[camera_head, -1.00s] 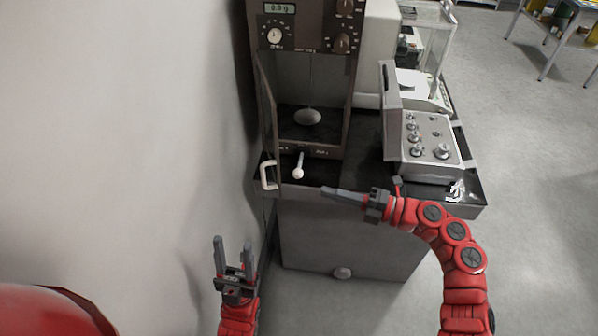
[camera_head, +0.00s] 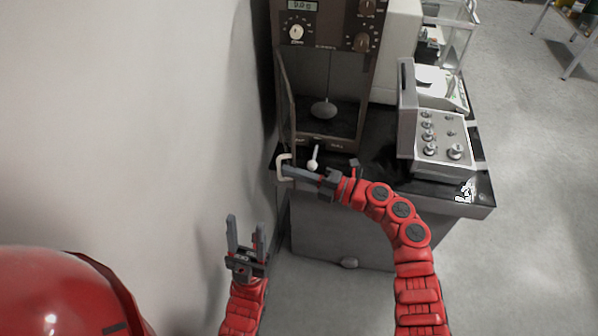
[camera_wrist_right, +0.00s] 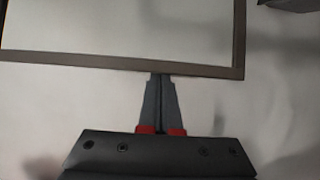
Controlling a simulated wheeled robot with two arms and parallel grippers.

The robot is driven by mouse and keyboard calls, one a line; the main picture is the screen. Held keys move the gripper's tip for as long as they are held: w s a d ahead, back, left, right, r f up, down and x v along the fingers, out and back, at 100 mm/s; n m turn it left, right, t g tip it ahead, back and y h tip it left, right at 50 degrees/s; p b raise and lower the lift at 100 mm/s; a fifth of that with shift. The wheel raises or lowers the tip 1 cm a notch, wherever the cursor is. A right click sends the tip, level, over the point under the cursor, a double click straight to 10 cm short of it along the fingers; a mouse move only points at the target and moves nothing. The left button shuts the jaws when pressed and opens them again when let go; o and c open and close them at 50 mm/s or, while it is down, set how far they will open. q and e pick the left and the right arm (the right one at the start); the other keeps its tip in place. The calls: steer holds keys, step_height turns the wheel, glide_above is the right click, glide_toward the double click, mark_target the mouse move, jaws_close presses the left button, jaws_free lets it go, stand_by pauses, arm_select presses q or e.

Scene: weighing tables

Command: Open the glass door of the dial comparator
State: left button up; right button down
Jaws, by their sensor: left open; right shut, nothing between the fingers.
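The dial comparator (camera_head: 366,80) is a tall brown cabinet with a small display, knobs and a hanging pan (camera_head: 323,108) inside. Its framed glass door (camera_head: 287,105) stands swung outward on the left side, seen nearly edge-on. The pale loop handle (camera_head: 280,160) is at the door's lower end. My right gripper (camera_head: 286,171) is shut and empty, its fingertips overlapping the handle in the head view; contact cannot be told. In the right wrist view, the shut fingertips (camera_wrist_right: 159,76) meet the lower edge of the door frame (camera_wrist_right: 120,66). My left gripper (camera_head: 246,222) is open and empty, low at left.
A white-knobbed lever (camera_head: 313,158) sticks out below the chamber. A grey control box (camera_head: 442,138) with several knobs stands on the black tabletop (camera_head: 375,160) at right. A glass-sided balance (camera_head: 452,35) stands behind it. A pale wall (camera_head: 130,110) is close on the left.

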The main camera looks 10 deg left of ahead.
mark_target(280, 174)
steer(key=shift+s+a+m+t+p, duration=0.3)
steer(key=shift+a+t+p, duration=0.2)
steer(key=shift+a, duration=0.25)
steer(key=shift+s+a+m+t+p, duration=0.35)
steer(key=shift+a+t, duration=0.15)
steer(key=shift+a, duration=0.2)
steer(key=shift+a+m+t+h, duration=0.35)
steer(key=shift+a+t+h, duration=0.05)
steer(key=shift+a+t, duration=0.2)
